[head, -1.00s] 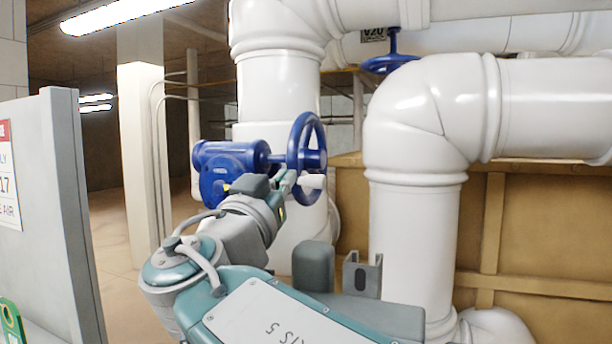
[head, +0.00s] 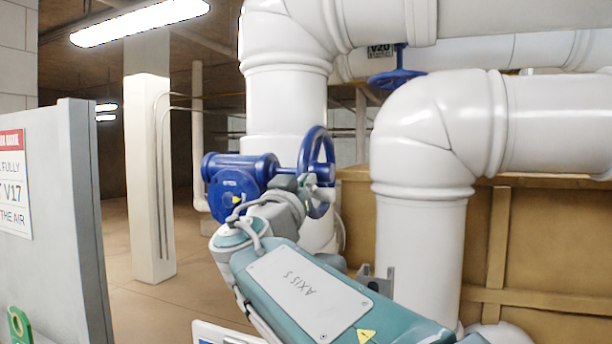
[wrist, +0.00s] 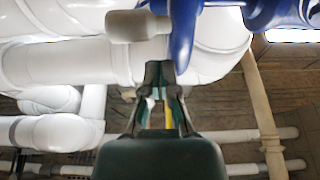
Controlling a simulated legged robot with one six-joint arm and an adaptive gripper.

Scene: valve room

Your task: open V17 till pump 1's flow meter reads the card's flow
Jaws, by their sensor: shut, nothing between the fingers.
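A blue valve (head: 240,178) with an upright blue handwheel (head: 327,150) sits by a white pipe at the centre of the head view. No tag on it is readable. My gripper (head: 305,184) is at the wheel's lower near side, beside its pale handle knob (head: 323,194). In the wrist view, my gripper (wrist: 160,74) is shut and empty, its tips just below the grey-white knob (wrist: 137,26) and the blue wheel rim (wrist: 184,35). I cannot tell whether they touch. A notice (head: 14,184) on the left panel shows "V17" and is cut off. No flow meter is visible.
A second blue handwheel (head: 397,77) hangs at the back near a "V20" tag (head: 380,51). Thick white pipes (head: 420,240) stand at the right, before a wooden crate (head: 540,240). A grey panel (head: 75,200) stands at the left. Floor is free beyond it.

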